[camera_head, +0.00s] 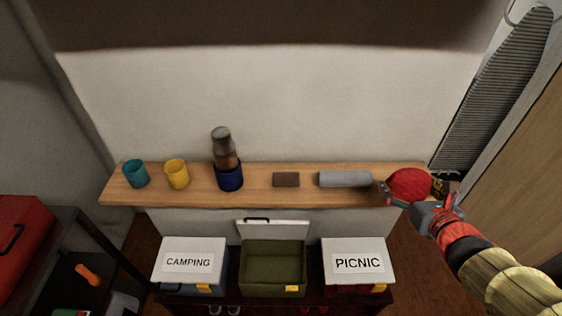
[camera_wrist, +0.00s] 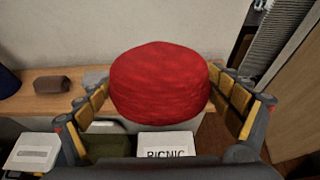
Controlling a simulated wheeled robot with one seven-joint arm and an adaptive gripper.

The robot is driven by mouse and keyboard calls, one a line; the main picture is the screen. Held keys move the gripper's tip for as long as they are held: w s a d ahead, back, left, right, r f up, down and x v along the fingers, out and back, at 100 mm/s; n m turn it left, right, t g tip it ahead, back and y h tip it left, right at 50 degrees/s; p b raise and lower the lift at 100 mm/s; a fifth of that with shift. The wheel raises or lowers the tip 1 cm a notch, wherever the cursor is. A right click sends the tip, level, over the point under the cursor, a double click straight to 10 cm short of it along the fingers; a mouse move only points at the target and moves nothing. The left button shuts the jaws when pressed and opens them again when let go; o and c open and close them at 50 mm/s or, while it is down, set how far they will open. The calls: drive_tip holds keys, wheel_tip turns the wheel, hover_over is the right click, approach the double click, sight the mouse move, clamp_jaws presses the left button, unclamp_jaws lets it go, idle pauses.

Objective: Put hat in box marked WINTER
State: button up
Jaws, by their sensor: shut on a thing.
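The hat is a red, rounded knit thing (camera_head: 409,184) at the right end of the wooden shelf. It also fills the middle of the wrist view (camera_wrist: 160,83). My gripper (camera_head: 422,203) is shut on the hat, with a yellow-padded finger on each side of it in the wrist view. Below the shelf stand a box marked CAMPING (camera_head: 188,262), an open green box (camera_head: 273,270) with its lid raised, and a box marked PICNIC (camera_head: 358,262). No WINTER label is visible. The open box's raised lid shows no readable writing from here.
The wooden shelf (camera_head: 255,196) holds a teal cup (camera_head: 136,174), a yellow cup (camera_head: 177,174), a dark blue container with a brown-grey bottle (camera_head: 226,150), a brown block (camera_head: 286,180) and a grey roll (camera_head: 344,178). A red case (camera_head: 20,235) sits at left.

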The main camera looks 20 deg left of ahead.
drive_tip(key=shift+a+r, duration=0.1)
drive_tip(key=shift+r, duration=0.25)
drive_tip(key=shift+w+f, duration=0.25)
drive_tip(key=shift+w, duration=0.1)
drive_tip(key=w+f, duration=0.3)
drive_tip(key=w, duration=0.1)
drive_tip(key=w+d+f+b, duration=0.1)
drive_tip(key=w+f, duration=0.2)
drive_tip(key=w, duration=0.1)
drive_tip(key=w+d+f, duration=0.1)
drive_tip(key=w+f, duration=0.2)
drive_tip(key=w, duration=0.1)
drive_tip(key=shift+w+d+b, duration=0.2)
drive_tip(key=shift+w+b, duration=0.05)
drive_tip(key=shift+b, duration=0.1)
drive_tip(key=shift+w+d+f, duration=0.1)
drive_tip(key=shift+w+f, duration=0.2)
drive_tip(key=shift+f, duration=0.05)
drive_tip(key=shift+f+b, duration=0.3)
drive_tip(key=shift+f, duration=1.15)
